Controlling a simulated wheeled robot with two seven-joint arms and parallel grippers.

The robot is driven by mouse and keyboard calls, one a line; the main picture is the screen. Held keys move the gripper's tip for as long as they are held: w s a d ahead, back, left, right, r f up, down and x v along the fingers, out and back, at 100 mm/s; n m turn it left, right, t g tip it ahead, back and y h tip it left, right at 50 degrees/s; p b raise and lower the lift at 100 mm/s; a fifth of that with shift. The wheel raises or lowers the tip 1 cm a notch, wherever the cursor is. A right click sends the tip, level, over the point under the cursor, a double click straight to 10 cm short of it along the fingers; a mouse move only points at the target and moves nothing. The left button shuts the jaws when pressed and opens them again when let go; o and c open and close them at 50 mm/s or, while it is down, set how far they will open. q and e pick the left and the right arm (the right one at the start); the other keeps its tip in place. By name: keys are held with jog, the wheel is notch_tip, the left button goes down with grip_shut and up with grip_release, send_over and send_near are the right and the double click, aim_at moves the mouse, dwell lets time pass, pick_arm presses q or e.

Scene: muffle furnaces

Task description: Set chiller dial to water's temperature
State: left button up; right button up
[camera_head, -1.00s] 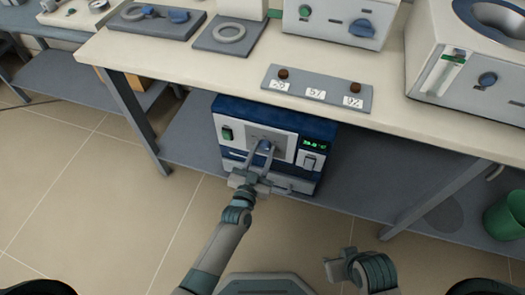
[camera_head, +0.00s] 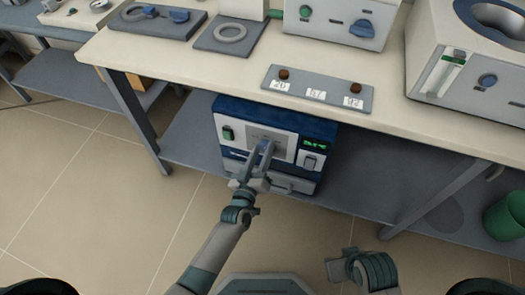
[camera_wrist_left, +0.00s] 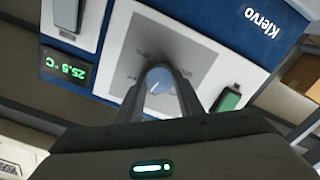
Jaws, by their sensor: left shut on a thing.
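The chiller (camera_head: 285,116) is a blue and white box on the shelf below the bench. Its blue dial (camera_wrist_left: 159,79) sits on a grey square panel, with a light pointer mark visible in the left wrist view. My left gripper (camera_head: 264,150) is shut on the dial, one finger on each side; in the head view the fingers mostly hide it. The green display (camera_wrist_left: 68,72) seems to read 25.8 °C, upside down in the left wrist view; it is too blurred in the head view (camera_head: 314,143). My right gripper (camera_head: 338,268) is low at the right, away from the chiller.
A green switch (camera_head: 228,133) is left of the dial, and a grey switch (camera_head: 309,163) is below the display. The bench edge overhangs the chiller. A grey plate (camera_head: 318,103) with number labels lies above it. A green bin (camera_head: 505,218) stands far right.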

pick_arm(q)
jog(key=shift+f+n, duration=0.1)
jog(key=shift+n, duration=1.5)
pick_arm(e)
jog(key=shift+w+a, duration=0.25)
jog(key=shift+a, duration=0.25)
jog(key=shift+t, duration=0.3)
pick_arm(q)
jog(key=o, duration=1.1)
pick_arm(e)
jog(key=shift+d, duration=0.1)
pick_arm(q)
jog(key=shift+v, duration=8.75)
pick_arm(e)
jog(key=shift+s+d, duration=0.25)
